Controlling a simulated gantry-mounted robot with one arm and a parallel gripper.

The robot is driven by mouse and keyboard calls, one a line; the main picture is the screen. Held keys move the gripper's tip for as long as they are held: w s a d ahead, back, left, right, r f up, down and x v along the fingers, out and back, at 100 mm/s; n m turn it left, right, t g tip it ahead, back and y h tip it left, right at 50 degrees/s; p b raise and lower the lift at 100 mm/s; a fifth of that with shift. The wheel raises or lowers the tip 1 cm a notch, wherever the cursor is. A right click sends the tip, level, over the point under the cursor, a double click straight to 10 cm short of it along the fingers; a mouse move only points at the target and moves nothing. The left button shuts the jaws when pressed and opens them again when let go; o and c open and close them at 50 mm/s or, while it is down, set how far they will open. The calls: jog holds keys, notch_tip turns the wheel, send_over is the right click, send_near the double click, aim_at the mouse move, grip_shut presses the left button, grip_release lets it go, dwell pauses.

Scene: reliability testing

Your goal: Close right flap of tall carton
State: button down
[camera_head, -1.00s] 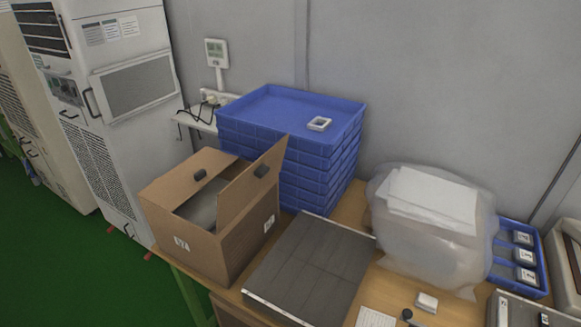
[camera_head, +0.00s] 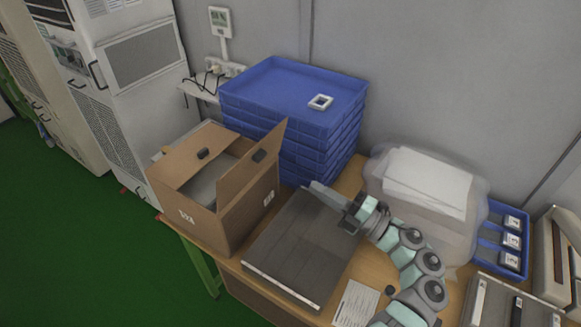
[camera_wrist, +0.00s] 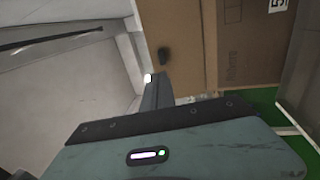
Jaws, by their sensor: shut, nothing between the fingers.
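The tall brown carton (camera_head: 225,220) stands at the left end of the table, with grey contents partly visible inside. Its right flap (camera_head: 252,165) stands up at a slant and bears a dark tab. Another dark tab (camera_head: 203,154) shows across the opening. My gripper (camera_head: 318,187) is shut and empty, to the right of the carton and apart from the raised flap, above the dark grey panel. In the wrist view, my gripper (camera_wrist: 153,85) shows from behind, with the printed brown carton wall (camera_wrist: 230,50) beyond it.
A stack of blue trays (camera_head: 300,90) stands close behind the carton, with a small white frame (camera_head: 320,102) on top. A dark grey panel (camera_head: 300,255) lies right of the carton. A wrapped white bundle (camera_head: 425,190) and small blue bins (camera_head: 503,240) stand further right.

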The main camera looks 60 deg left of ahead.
aim_at(264, 156)
jog(key=x, duration=1.3)
jog(key=shift+s+a+p, duration=0.2)
jog(key=shift+a+p, duration=0.05)
jog(key=shift+p, duration=0.05)
jog(key=shift+r, duration=0.15)
